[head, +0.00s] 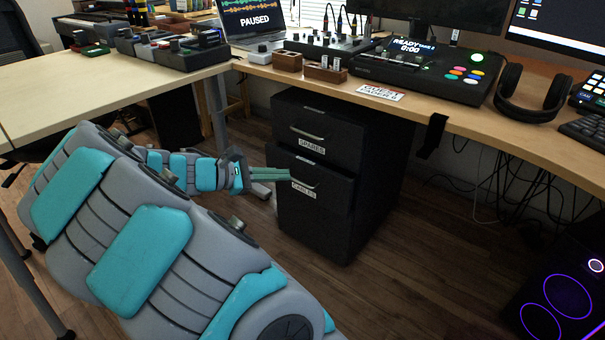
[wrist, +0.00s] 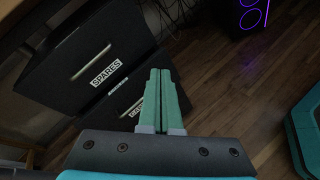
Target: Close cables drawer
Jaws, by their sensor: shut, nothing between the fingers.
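The cables drawer (head: 334,196) is the dark drawer under the spares drawer in the black cabinet, with a metal handle and a white CABLES label (head: 303,190). Its front stands out a little from the cabinet, so it looks slightly open. My gripper (head: 286,175) is shut and empty, its green fingers at the left part of the drawer front, near the handle. I cannot tell whether they touch it. In the wrist view the shut fingers (wrist: 160,74) lie over part of the cables drawer front (wrist: 112,114), hiding some of it.
The spares drawer (head: 330,128) above looks shut. The wooden desk (head: 440,115) overhangs the cabinet and carries a control panel, headphones (head: 530,95) and a laptop. Cables hang under the desk at right. A dark computer case (head: 560,275) stands at lower right. Wooden floor (head: 420,270) lies open before the cabinet.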

